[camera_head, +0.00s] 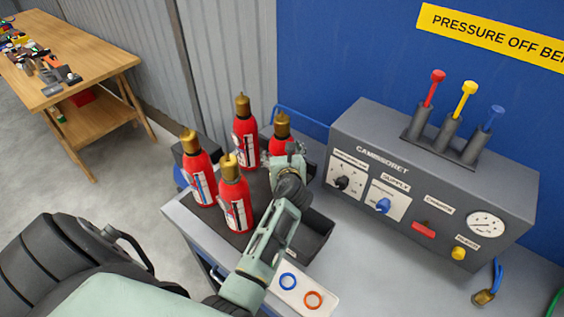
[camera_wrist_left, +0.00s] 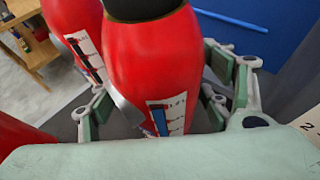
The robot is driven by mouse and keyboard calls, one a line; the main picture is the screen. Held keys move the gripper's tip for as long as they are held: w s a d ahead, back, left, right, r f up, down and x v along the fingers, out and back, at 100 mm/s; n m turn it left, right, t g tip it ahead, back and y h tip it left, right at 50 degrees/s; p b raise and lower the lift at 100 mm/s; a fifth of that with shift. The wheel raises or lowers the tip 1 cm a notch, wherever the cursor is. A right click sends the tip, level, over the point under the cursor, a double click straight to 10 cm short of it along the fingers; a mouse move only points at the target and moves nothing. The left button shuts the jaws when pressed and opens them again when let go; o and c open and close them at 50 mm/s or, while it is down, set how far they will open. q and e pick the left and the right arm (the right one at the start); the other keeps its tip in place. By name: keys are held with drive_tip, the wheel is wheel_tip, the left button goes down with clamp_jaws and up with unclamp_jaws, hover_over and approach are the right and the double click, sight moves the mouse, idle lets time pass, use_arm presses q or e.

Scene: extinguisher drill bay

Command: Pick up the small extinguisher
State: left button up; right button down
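Several red extinguishers with brass-coloured tops stand upright on a dark tray (camera_head: 314,236) on the bench. My left gripper (camera_head: 289,160) is at the right-hand extinguisher (camera_head: 281,146), which it partly hides. In the left wrist view, this red extinguisher (camera_wrist_left: 155,65) stands between the widely spread fingers of my left gripper (camera_wrist_left: 168,112), one on each side. The fingers look open around it; whether a pad touches it is hard to see. Its lower part is hidden by my gripper's body. My right gripper is not in view.
Close by stand a back extinguisher (camera_head: 245,132), a left one (camera_head: 199,178) and a front one (camera_head: 235,200). A grey control box (camera_head: 430,170) with levers stands to the right. A white plate (camera_head: 305,292) with two rings lies in front. A wooden table (camera_head: 95,88) is far left.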

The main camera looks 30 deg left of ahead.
use_arm(q)
drive_tip(key=c, duration=0.3)
drive_tip(key=shift+c, duration=1.1)
drive_tip(key=c, duration=1.1)
drive_tip(key=shift+w+r, duration=0.15)
drive_tip(key=shift+r, duration=0.3)
clamp_jaws()
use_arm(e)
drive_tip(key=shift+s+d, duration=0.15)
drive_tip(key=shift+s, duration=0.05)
